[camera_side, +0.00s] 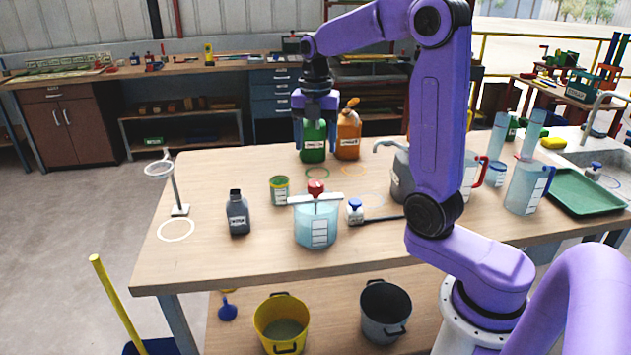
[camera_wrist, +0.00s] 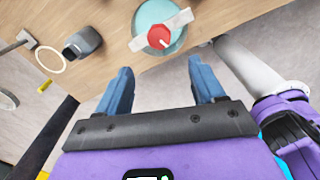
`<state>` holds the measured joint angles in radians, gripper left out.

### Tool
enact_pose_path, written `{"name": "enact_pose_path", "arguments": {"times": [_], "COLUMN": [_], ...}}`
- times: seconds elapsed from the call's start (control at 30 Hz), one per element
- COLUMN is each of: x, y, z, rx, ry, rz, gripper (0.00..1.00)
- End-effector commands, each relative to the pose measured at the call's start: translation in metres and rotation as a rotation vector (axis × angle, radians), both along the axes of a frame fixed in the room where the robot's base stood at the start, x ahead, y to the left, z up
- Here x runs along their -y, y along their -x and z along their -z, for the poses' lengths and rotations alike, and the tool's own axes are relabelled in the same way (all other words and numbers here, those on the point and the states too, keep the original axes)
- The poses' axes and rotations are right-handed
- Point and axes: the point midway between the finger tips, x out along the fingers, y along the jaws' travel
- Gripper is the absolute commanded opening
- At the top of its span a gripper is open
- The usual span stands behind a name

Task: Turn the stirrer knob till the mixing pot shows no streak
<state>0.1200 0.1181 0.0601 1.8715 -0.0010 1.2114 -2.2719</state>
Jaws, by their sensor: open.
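The mixing pot (camera_side: 318,226) is a light blue, see-through pot with a white label, upright near the front middle of the table. A pale bar lies across its top with the red stirrer knob (camera_side: 316,187) at its centre. In the wrist view the knob (camera_wrist: 159,37) has a white mark, and the pot (camera_wrist: 158,14) shows around the bar. Whether the contents hold a streak is too small to tell. My gripper (camera_side: 316,119) is above and behind the pot, near the green jug. Its blue fingers (camera_wrist: 160,82) are apart with nothing between them, clear of the knob.
A dark bottle (camera_side: 237,213) and a green tin (camera_side: 279,189) stand left of the pot. A small blue-capped jar (camera_side: 355,211) stands close on its right. Green (camera_side: 313,146) and orange (camera_side: 348,136) jugs stand behind. The left part of the table is mostly clear, apart from a ring stand (camera_side: 176,190).

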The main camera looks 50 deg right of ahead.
Motion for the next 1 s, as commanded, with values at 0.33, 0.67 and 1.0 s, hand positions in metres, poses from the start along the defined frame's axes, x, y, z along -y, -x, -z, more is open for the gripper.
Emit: {"name": "enact_pose_path", "arguments": {"times": [0.33,0.67,1.0], "x": [-0.001,0.000,0.000], "y": [0.001,0.000,0.000], "z": [0.066,0.106,0.111], "rx": [-0.004,-0.001,0.002], "ry": [-0.002,-0.002,-0.001], "rz": [0.001,0.001,0.001], "gripper": [0.68,0.68,0.68]}}
